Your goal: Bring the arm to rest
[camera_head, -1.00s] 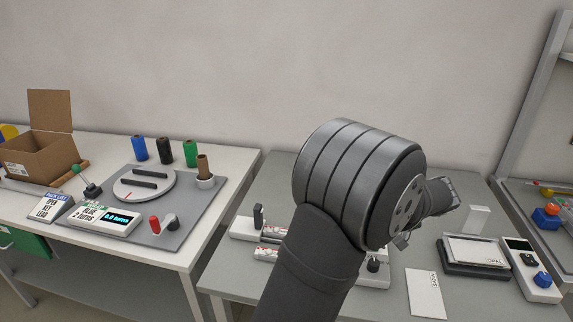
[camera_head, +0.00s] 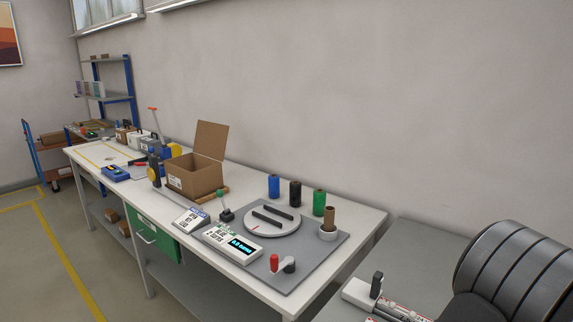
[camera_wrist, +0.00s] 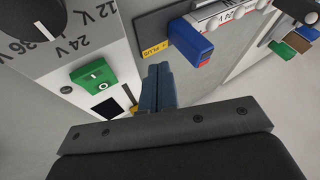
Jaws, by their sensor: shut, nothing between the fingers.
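In the wrist view my gripper (camera_wrist: 160,85) has its two dark blue-grey fingers together, with nothing between them. The fingers are beside a white panel (camera_wrist: 95,45) with a green rocker switch (camera_wrist: 93,72) and voltage markings of 12, 24 and 36 V. A blue block (camera_wrist: 190,40) with a red part is just right of the fingertips, near a yellow "PLUG" label (camera_wrist: 154,48). I cannot tell whether the fingers touch anything. In the head view only a dark rounded part of my arm shows at the lower right; the gripper is out of that picture.
In the head view a white bench (camera_head: 365,222) holds a grey plate with a turntable (camera_head: 272,222), several spools, a counter display (camera_head: 232,242) and an open cardboard box (camera_head: 195,172). A grey table (camera_head: 425,242) stands at right. A blue-framed shelf (camera_head: 104,95) is far left.

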